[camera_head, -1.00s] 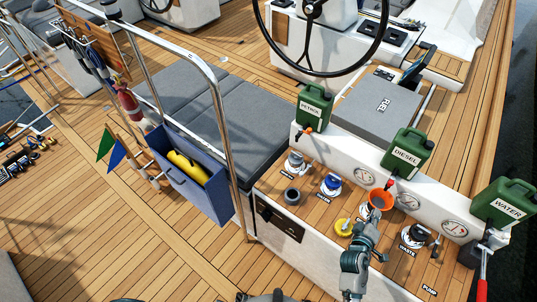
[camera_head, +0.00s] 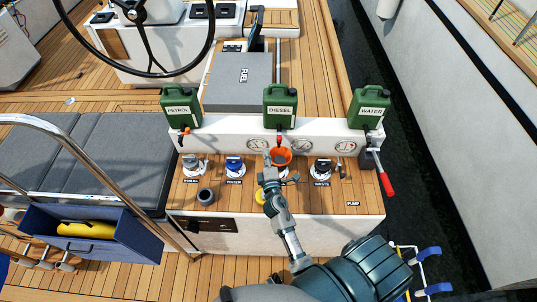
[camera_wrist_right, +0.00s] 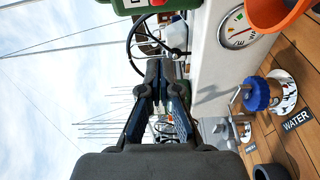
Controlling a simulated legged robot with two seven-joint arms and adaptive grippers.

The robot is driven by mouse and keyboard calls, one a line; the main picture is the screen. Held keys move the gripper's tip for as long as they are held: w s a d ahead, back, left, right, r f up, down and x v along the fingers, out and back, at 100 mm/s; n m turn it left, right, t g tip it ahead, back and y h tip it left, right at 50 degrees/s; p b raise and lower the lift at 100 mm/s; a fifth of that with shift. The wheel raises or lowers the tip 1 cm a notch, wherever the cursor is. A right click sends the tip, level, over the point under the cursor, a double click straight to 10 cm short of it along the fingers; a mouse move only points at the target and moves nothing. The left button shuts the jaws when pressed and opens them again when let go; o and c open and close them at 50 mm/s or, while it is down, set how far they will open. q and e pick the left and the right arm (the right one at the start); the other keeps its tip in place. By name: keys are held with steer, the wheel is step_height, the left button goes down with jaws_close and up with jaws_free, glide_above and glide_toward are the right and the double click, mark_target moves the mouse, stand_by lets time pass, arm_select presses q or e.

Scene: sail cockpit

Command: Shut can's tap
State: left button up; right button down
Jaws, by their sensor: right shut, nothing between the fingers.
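Three green cans stand on the white ledge: petrol (camera_head: 180,106), diesel (camera_head: 279,106) and water (camera_head: 369,108). An orange tap (camera_head: 184,133) hangs below the petrol can, and a red tap (camera_head: 280,139) points down below the diesel can. The water can's tap is too small to make out. An orange funnel (camera_head: 281,157) sits below the diesel tap. My right gripper (camera_head: 269,168) is just in front of the funnel's left side, shut and empty. In the right wrist view its fingers (camera_wrist_right: 164,98) are together. My left gripper is out of view.
On the wooden deck are a blue water cap (camera_head: 234,164), a dark waste cap (camera_head: 322,166), a grey ring (camera_head: 206,196) and a yellow cap (camera_head: 260,197) partly behind my arm. A red-handled pump lever (camera_head: 387,184) is at the right. Gauges (camera_head: 302,145) line the ledge.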

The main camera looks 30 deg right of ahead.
steer(key=x, duration=0.8)
steer(key=s+d+p, duration=0.1)
steer(key=s+d, duration=0.2)
steer(key=shift+s+f+p, duration=0.2)
steer(key=shift+p, duration=0.2)
